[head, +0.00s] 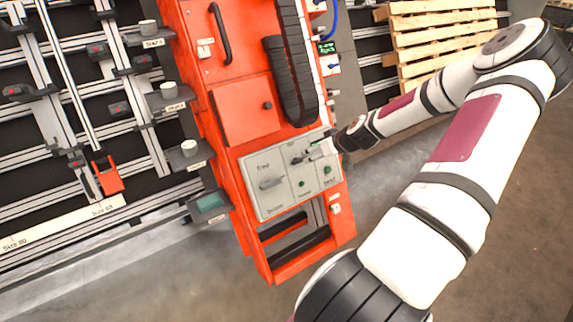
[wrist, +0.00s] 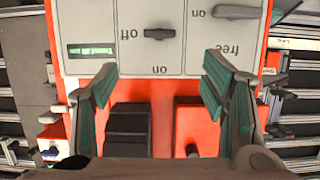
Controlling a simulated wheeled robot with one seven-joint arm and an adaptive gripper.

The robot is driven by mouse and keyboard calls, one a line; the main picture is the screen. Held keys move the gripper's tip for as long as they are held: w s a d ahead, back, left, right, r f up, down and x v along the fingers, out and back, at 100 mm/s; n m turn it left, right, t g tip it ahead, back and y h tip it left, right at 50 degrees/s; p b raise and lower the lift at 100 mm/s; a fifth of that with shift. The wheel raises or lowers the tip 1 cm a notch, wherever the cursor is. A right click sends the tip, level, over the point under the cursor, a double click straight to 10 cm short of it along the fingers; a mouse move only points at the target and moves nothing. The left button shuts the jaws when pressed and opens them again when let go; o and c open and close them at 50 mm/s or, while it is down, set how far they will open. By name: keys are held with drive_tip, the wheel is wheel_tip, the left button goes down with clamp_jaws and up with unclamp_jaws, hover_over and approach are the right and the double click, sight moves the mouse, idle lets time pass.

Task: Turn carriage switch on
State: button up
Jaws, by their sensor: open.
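The grey control panel (head: 258,203) sits on the orange carriage front in the head view. In the wrist view, where its lettering is upside down, a small dark rotary switch (wrist: 160,34) lies sideways, in line with the word "off"; "on" is printed below it. A longer grey lever (wrist: 237,11) lies sideways beside it, with "on" at its left and "free" below; it also shows in the head view (head: 268,184). My gripper (wrist: 160,82) is open and empty, its green-padded fingers apart below the switch. In the head view my gripper (head: 318,149) covers part of the panel's upper right.
A black cable chain (head: 290,75) and a black handle (head: 220,35) stand above the panel. A rail rack (head: 75,100) is at left. A wooden pallet (head: 445,30) leans at upper right. Open floor (head: 150,275) lies below.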

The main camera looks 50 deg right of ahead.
sight(298, 160)
drive_tip(key=b+x, duration=0.1)
drive_tip(key=x, duration=1.3)
drive_tip(key=shift+s, duration=0.1)
drive_tip(key=shift+c, duration=0.3)
drive_tip(key=c, duration=1.1)
